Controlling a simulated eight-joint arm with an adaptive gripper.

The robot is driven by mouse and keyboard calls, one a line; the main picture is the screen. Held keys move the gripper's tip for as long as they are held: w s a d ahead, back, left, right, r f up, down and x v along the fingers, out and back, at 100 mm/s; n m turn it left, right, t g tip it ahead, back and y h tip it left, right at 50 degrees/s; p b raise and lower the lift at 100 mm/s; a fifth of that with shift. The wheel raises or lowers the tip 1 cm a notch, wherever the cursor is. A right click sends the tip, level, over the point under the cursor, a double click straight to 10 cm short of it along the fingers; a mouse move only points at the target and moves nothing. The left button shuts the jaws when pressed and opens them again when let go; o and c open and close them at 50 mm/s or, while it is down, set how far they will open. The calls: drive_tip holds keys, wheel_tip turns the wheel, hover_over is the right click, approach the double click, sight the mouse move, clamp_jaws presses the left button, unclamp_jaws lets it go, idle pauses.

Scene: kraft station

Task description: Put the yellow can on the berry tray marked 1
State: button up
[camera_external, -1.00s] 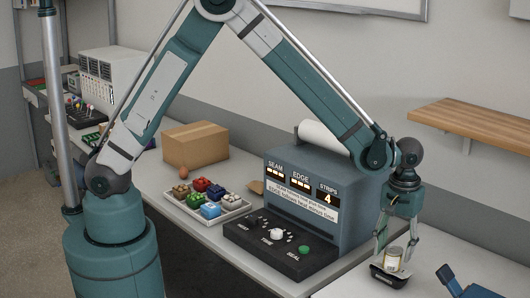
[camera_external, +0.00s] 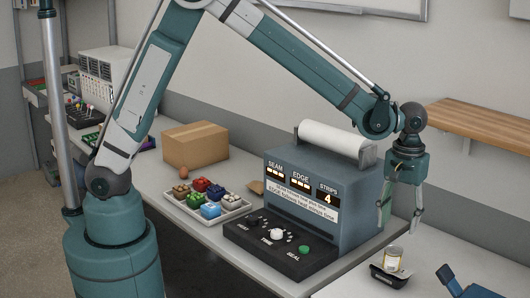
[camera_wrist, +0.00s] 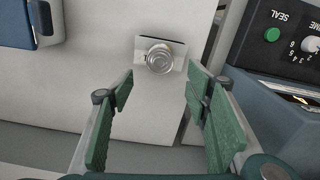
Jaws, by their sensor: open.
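The yellow can (camera_external: 393,258) stands upright on a small dark tray (camera_external: 388,279) at the right end of the table. In the wrist view the can (camera_wrist: 159,59) shows its silver top, and the tray (camera_wrist: 178,54) looks pale inside with a partly hidden dark mark at its left. My gripper (camera_external: 400,228) is open and empty above the can, apart from it. In the wrist view the green fingers of my gripper (camera_wrist: 158,82) are spread wide, with the can beyond the tips.
A blue sealing machine (camera_external: 330,195) with a dark control panel (camera_external: 280,245) stands left of the tray. A blue object (camera_external: 462,284) lies to the right. A compartment tray of colored blocks (camera_external: 236,211) and a cardboard box (camera_external: 195,148) are farther left. A wooden shelf (camera_external: 480,128) is on the wall.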

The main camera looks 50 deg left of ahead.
idle(0.7)
drive_tip(key=a+r+t, duration=0.1)
drive_tip(key=a+r, duration=0.4)
drive_tip(key=a, duration=0.6)
drive_tip(key=a+r+t+h, duration=0.1)
drive_tip(key=a+r, duration=0.5)
drive_tip(key=a, duration=0.5)
drive_tip(key=a+r+t, duration=0.1)
drive_tip(key=a+r, duration=0.4)
drive_tip(key=a, duration=0.6)
drive_tip(key=s+a+t, duration=0.1)
drive_tip(key=s+a, duration=0.4)
drive_tip(key=a, duration=0.3)
drive_tip(key=s+a+m+t, duration=0.1)
drive_tip(key=s+a, duration=0.5)
drive_tip(key=a, duration=0.3)
drive_tip(key=s+a+t+y, duration=0.1)
drive_tip(key=s+a+t, duration=0.1)
drive_tip(key=s+a, duration=0.3)
drive_tip(key=a, duration=0.4)
drive_tip(key=shift+s+m, duration=0.25)
drive_tip(key=shift+m, duration=0.15)
